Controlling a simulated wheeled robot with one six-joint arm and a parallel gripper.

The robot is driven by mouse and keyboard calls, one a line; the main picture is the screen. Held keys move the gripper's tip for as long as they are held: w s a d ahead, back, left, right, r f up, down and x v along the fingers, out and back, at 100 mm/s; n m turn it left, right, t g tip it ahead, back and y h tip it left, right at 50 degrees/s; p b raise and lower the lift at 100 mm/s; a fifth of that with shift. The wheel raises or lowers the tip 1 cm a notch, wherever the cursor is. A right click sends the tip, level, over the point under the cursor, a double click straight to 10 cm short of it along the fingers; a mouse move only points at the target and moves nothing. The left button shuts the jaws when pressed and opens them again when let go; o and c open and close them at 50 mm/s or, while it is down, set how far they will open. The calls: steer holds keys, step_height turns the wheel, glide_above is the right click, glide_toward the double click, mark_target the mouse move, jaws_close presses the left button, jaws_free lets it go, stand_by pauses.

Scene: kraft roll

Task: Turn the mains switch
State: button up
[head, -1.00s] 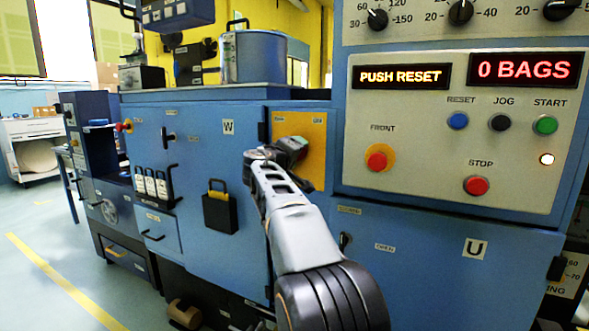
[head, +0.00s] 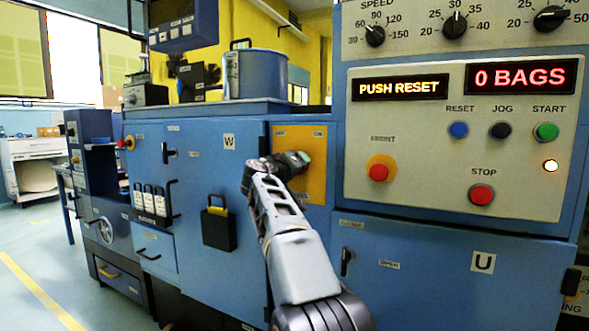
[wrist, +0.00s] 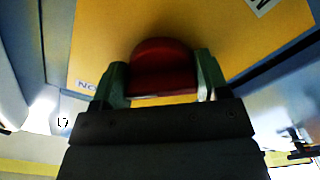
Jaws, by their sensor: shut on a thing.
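The mains switch shows as a dark red knob (wrist: 162,66) on a yellow plate (wrist: 105,38) in the wrist view. My gripper (wrist: 162,88) has its green fingertips on both sides of the knob and is shut on it.
A black box (head: 218,228) hangs on the cabinet door, left of my arm.

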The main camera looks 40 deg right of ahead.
steer(key=o, duration=0.9)
steer(key=v, duration=1.3)
steer(key=shift+s+a, duration=0.25)
steer(key=shift+a, duration=0.05)
